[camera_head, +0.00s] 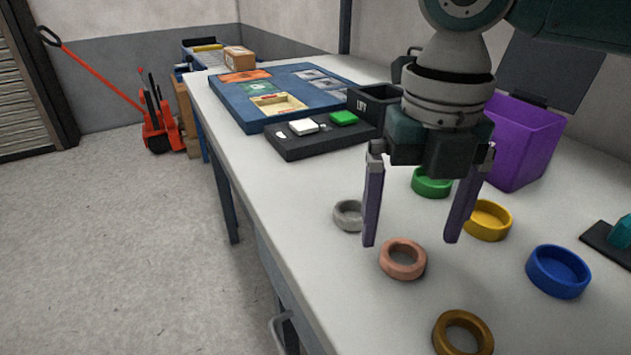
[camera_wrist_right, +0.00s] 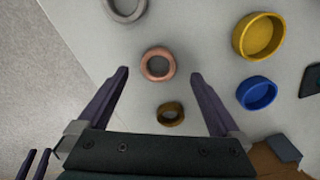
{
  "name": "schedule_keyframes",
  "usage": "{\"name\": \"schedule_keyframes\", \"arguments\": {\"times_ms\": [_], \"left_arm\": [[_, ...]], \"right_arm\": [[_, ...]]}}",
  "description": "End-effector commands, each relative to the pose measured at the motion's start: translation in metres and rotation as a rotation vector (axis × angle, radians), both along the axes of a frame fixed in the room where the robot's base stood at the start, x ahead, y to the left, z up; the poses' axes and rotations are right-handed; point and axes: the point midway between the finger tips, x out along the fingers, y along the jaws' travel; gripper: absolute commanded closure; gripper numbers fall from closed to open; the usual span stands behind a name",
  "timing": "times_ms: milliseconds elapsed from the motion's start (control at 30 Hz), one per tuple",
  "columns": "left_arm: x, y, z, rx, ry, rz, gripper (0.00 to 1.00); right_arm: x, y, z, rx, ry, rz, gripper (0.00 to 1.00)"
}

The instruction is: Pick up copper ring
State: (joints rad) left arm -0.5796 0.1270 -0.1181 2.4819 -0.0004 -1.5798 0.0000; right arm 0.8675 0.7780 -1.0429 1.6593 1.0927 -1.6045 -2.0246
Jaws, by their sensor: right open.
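The copper ring (camera_head: 387,267) is a pinkish ring lying flat on the white table near its front edge. It also shows in the right wrist view (camera_wrist_right: 146,75), ahead of and between the fingers. My right gripper (camera_head: 412,240) is open and empty, pointing down above the table. In the head view its fingertips are just above and behind the copper ring, apart from it. In the right wrist view the gripper (camera_wrist_right: 160,72) has a finger on either side of the ring's line.
Close by lie a grey ring (camera_head: 347,224), a bronze ring (camera_head: 440,344), a green dish (camera_head: 431,190), a yellow dish (camera_head: 488,236) and a blue dish (camera_head: 558,285). A purple bin (camera_head: 522,140), a black tray (camera_head: 310,148) and a blue board (camera_head: 240,113) stand further back.

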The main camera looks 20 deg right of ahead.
Motion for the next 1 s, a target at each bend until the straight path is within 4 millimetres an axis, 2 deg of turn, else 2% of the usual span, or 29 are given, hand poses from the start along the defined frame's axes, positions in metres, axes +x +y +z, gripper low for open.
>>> {"name": "schedule_keyframes", "arguments": {"times_ms": [33, 200, 467, 1000], "left_arm": [[0.000, 0.000, -0.004, 0.000, 0.000, 0.000, 0.50], [0.000, 0.000, -0.008, -0.001, 0.000, 0.000, 0.50], [0.000, -0.002, -0.008, -0.008, 0.001, 0.004, 0.50], [0.000, -0.004, -0.008, -0.012, 0.003, 0.006, 0.50]], "right_arm": [[0.001, 0.003, -0.011, 0.002, 0.003, 0.000, 0.00], [0.001, 0.002, -0.031, -0.001, 0.001, 0.000, 0.00], [0.002, 0.002, -0.032, 0.000, -0.001, 0.001, 0.00], [0.002, 0.002, -0.032, 0.000, -0.001, 0.000, 0.61]]}}
